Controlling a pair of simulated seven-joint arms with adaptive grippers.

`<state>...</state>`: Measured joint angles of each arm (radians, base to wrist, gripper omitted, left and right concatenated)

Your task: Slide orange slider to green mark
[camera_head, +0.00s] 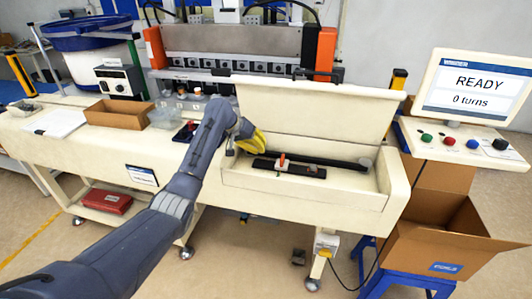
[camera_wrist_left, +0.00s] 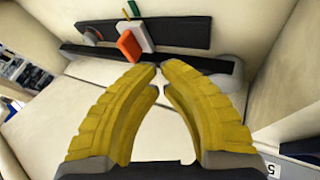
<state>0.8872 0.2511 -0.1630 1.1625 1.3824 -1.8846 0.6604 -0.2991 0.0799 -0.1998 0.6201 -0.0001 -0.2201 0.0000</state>
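The orange slider (camera_head: 282,160) stands upright on a dark track plate (camera_head: 262,164) inside the cream open-lidded box. In the left wrist view the orange slider (camera_wrist_left: 129,45) sits against a pale block (camera_wrist_left: 138,33), ahead of the fingertips and a little left. A small green piece (camera_wrist_left: 133,8), possibly the green mark, shows just beyond the block. My left gripper (camera_wrist_left: 160,66) has yellow fingers with tips nearly together and nothing between them. It is apart from the slider. In the head view the left gripper (camera_head: 245,141) is at the left end of the box. My right gripper is not visible.
The box's raised lid (camera_head: 310,108) stands behind the track. A black bar (camera_head: 330,161) with a grey end (camera_head: 365,162) lies along the back. A monitor (camera_head: 475,85) reads READY, 0 turns.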

